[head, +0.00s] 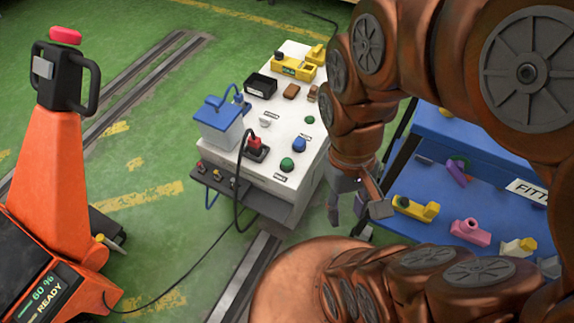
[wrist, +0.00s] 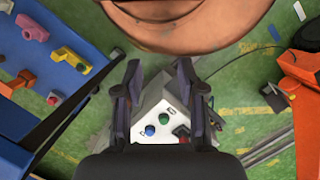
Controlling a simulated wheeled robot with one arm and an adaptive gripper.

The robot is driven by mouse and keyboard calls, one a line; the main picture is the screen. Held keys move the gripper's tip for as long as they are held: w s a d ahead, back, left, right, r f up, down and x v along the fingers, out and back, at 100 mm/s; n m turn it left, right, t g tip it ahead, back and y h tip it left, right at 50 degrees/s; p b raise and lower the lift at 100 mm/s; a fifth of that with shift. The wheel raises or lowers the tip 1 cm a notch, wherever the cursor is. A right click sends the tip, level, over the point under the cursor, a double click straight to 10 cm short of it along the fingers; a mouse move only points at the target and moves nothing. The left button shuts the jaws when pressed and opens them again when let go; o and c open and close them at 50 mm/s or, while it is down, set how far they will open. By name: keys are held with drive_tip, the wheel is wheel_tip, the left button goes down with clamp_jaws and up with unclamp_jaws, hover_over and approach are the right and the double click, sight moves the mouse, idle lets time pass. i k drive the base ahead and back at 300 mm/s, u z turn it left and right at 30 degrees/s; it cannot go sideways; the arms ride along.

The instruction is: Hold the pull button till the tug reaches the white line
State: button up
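A pale console (head: 270,118) stands in the middle of the head view. On its near end are a green button (head: 287,165) and a blue button (head: 299,144); their labels are too small to read surely. The wrist view shows the green button (wrist: 163,118) and the blue button (wrist: 150,130) between my fingers. My gripper (head: 362,203) is open and empty, right of the console and apart from the buttons. An orange machine (head: 48,180) with a black handle, perhaps the tug, stands at the left; its screen reads 60% READY. I cannot make out a white line.
A blue cart (head: 430,205) with colored parts stands at the right. A red-and-black plug (head: 257,148), a clear blue-lidded box (head: 217,125) and a black bin (head: 262,84) are on the console. A black cable crosses the green floor, which has rails and yellow markings.

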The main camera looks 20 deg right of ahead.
sight(286, 163)
drive_tip(key=u, duration=1.5)
drive_tip(key=k, duration=0.45)
drive_tip(key=u, duration=0.05)
